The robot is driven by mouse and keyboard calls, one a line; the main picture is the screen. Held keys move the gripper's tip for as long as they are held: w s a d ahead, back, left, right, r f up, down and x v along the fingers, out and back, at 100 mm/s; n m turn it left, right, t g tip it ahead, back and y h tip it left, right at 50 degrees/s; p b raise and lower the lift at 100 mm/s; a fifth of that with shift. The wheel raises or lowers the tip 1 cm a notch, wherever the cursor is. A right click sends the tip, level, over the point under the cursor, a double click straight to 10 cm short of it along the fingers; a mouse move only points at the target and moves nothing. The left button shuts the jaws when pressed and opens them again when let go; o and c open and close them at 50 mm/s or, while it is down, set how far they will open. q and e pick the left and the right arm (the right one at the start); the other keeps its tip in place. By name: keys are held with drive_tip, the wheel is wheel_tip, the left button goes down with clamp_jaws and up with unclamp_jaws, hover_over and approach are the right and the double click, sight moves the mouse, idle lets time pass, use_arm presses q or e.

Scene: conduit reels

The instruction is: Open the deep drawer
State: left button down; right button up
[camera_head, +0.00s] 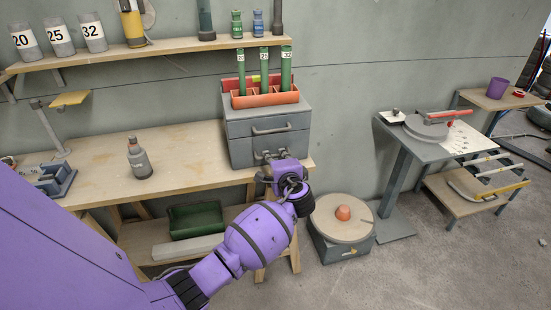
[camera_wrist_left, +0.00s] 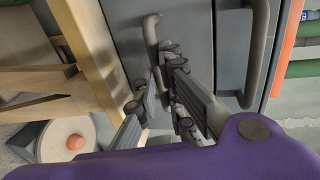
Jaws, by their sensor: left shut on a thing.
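The grey drawer cabinet (camera_head: 240,129) stands on the right end of the wooden workbench, with two drawers one above the other. The upper drawer handle (camera_head: 271,130) is free; it also shows in the left wrist view (camera_wrist_left: 258,50). The lower, deeper drawer (camera_head: 240,153) looks flush with the cabinet front. My left gripper (camera_head: 272,160) is at this lower drawer's front, partly hiding it. In the left wrist view its fingers (camera_wrist_left: 162,88) are on either side of the lower drawer handle (camera_wrist_left: 152,35), shut on it. My right gripper is not in view.
An orange tray (camera_head: 265,98) with green tubes sits on the cabinet. A grey bottle (camera_head: 139,158) stands on the workbench (camera_head: 100,155). Below are a green bin (camera_head: 195,220) and, right of the bench, a round-topped low unit (camera_head: 342,230). Floor in front looks clear.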

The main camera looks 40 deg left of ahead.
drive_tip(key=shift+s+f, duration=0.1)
use_arm(q)
drive_tip(key=f+p+v, duration=0.1)
drive_tip(key=p+v, duration=0.1)
drive_tip(key=v, duration=0.7)
drive_tip(key=f+p+v, duration=0.2)
drive_tip(key=v, duration=0.6)
drive_tip(key=shift+s+d+f, duration=0.3)
drive_tip(key=shift+s+d, duration=0.25)
drive_tip(key=shift+s, duration=0.05)
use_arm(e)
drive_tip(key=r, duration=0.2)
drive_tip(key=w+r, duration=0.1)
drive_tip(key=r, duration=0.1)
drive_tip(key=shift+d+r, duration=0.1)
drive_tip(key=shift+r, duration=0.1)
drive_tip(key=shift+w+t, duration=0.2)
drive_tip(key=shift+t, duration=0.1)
use_arm(q)
drive_tip(key=c, duration=1.9)
unclamp_jaws()
drive_tip(key=shift+o, duration=0.2)
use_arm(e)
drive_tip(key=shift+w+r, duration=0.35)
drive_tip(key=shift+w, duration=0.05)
